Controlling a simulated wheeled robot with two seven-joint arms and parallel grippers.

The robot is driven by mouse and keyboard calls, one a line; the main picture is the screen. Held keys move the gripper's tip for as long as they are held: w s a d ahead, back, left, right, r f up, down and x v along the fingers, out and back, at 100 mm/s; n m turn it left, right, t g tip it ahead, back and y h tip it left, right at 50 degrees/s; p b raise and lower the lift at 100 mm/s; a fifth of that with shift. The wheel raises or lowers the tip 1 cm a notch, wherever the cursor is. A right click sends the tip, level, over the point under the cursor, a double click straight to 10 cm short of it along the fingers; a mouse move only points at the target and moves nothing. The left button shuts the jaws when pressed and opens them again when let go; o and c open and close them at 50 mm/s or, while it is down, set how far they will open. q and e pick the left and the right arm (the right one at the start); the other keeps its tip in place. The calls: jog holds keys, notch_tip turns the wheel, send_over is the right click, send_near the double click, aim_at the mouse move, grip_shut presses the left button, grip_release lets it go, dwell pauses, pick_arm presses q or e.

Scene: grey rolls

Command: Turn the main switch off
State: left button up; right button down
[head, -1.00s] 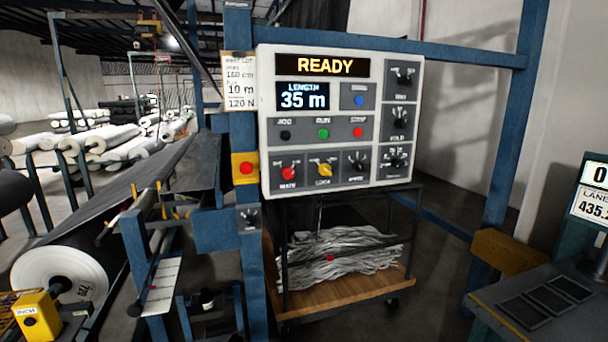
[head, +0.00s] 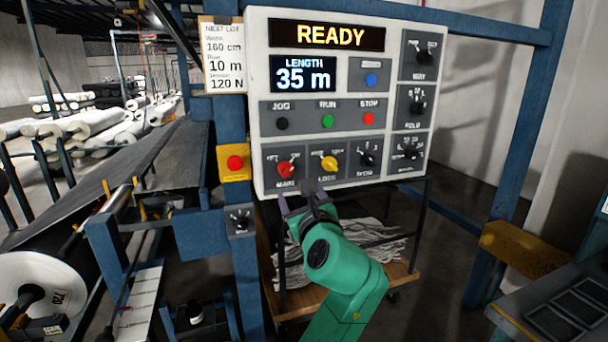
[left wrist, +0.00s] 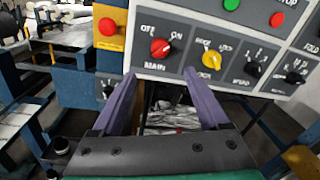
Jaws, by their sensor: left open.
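The main switch (head: 286,169) is a red rotary knob at the lower left of the grey control panel (head: 258,110). In the left wrist view the main switch (left wrist: 160,47) has OFF marked at its left and ON at its right; its pale pointer appears turned towards ON. My left gripper (head: 300,195) is open and empty just below the panel's lower edge, under the main switch. In the left wrist view the fingers of the left gripper (left wrist: 160,77) stand apart below the red knob, not touching it. My right gripper is not in view.
A yellow knob (head: 329,163) sits right of the main switch. A red button on a yellow box (head: 235,163) is to the left. The display (head: 327,36) reads READY. A blue post (head: 232,125) runs beside the panel; a wooden-decked cart (head: 300,305) stands below.

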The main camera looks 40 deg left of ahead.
aim_at(288, 174)
pick_arm(q)
jog(key=p+x, duration=0.2)
jog(key=x, duration=1)
jog(key=shift+w+a, duration=0.15)
jog(key=shift+a, duration=0.05)
jog(key=shift+c, duration=0.6)
grip_shut()
jog(key=shift+f, duration=0.1)
